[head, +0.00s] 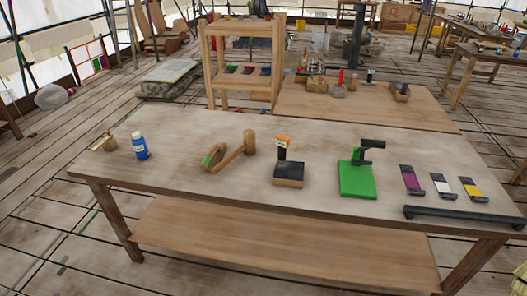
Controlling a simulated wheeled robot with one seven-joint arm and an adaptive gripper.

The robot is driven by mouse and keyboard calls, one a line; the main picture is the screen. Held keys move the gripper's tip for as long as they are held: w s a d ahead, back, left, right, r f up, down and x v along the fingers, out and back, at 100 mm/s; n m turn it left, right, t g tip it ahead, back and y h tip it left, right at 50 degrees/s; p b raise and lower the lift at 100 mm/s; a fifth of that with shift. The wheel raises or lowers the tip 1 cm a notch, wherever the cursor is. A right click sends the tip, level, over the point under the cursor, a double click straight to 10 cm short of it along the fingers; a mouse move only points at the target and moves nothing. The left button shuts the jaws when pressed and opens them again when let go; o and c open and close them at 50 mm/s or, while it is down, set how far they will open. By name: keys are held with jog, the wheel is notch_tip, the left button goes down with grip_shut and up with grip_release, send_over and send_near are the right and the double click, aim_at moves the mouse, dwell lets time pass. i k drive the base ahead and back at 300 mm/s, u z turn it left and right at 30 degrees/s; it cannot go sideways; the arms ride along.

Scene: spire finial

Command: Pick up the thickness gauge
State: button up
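I cannot tell for certain which item is the thickness gauge. On the long wooden table (180,190), a black bent tool (371,144) with a handle-like bar stands at the back of a green pad (357,182). To its left, a small orange-and-black device (283,142) stands upright at a dark-topped block (289,172); its markings are too small to read. My gripper is not in view.
A blue bottle (140,148), a small wooden tool (104,142) and a wooden mallet (236,150) are on the left half. Purple (411,180), white (441,186) and yellow (472,190) swatches lie right, behind a black rail (460,217). Another table (390,110) stands behind.

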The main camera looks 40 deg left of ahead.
aim_at(283, 143)
jog(key=u, duration=1.35)
